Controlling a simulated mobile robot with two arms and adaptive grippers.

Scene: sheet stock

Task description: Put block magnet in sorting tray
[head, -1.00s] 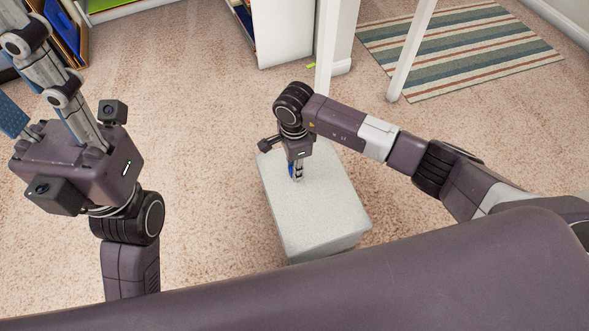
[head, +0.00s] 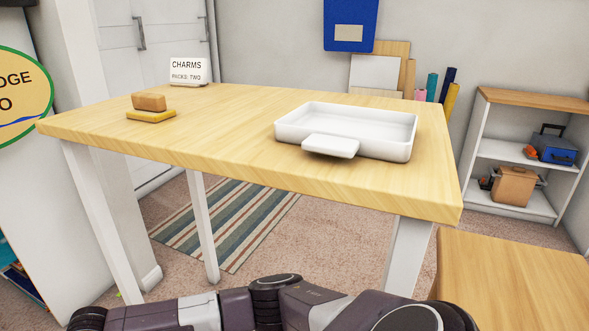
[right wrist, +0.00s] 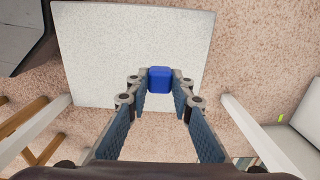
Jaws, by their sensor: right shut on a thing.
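The block magnet (right wrist: 160,79) is a small blue block in the right wrist view. My right gripper (right wrist: 159,88) is shut on it, with the block between the fingertips. The pale top of a white box (right wrist: 95,55) lies behind it; I cannot tell how far above the box the block is. The sorting tray (head: 385,147) is a shallow, empty white tray with a lip at its front, on the wooden table in the head view. My right arm crosses the bottom of the head view, its gripper out of that view. My left gripper is not in view.
The wooden table (head: 230,140) also bears a tan block (head: 148,101) on a yellow slab (head: 150,115) and a "CHARMS" sign (head: 188,71). Its middle is clear. Another wooden surface (head: 510,280) is at lower right, and a shelf (head: 520,150) stands behind.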

